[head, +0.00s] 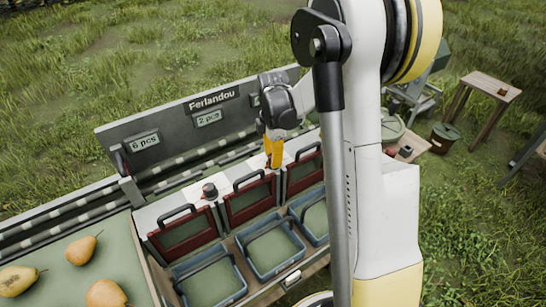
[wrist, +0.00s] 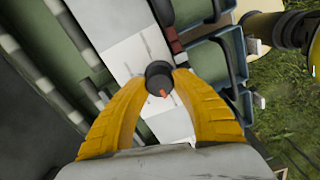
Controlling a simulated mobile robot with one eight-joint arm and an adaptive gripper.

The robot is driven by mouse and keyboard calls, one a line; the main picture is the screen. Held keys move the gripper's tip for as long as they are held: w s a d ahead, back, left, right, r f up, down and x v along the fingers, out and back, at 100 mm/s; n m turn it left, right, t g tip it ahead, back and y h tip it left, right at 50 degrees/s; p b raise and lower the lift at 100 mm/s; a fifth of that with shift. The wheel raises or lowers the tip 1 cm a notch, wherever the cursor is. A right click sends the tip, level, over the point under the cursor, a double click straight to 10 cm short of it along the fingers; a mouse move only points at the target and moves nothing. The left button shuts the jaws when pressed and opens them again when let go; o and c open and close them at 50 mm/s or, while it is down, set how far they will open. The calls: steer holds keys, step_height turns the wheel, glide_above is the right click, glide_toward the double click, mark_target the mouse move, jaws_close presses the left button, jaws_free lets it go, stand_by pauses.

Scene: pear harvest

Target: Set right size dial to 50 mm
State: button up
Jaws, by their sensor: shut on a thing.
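My gripper (head: 274,160) is lowered onto the white panel (head: 160,210) of the sorting machine. In the wrist view its two yellow fingers are closed around a small black dial (wrist: 158,73) with an orange pointer mark. The pointer faces the near side, toward the palm. Scale marks on the panel are too small to read. In the head view the fingers hide this dial. Another dial (head: 209,190) stands free to the left.
Red-framed flaps with handles (head: 187,231) and blue-grey crates (head: 209,284) line the machine's front. Display boards read 6 pcs (head: 145,140) and 2 pcs (head: 208,119). Several pears (head: 82,250) lie on the green table at left. A wooden stool (head: 491,87) stands on the grass.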

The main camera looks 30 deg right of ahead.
steer(key=o, duration=1.2)
step_height(320, 180, up, 12)
steer(key=shift+a, duration=0.1)
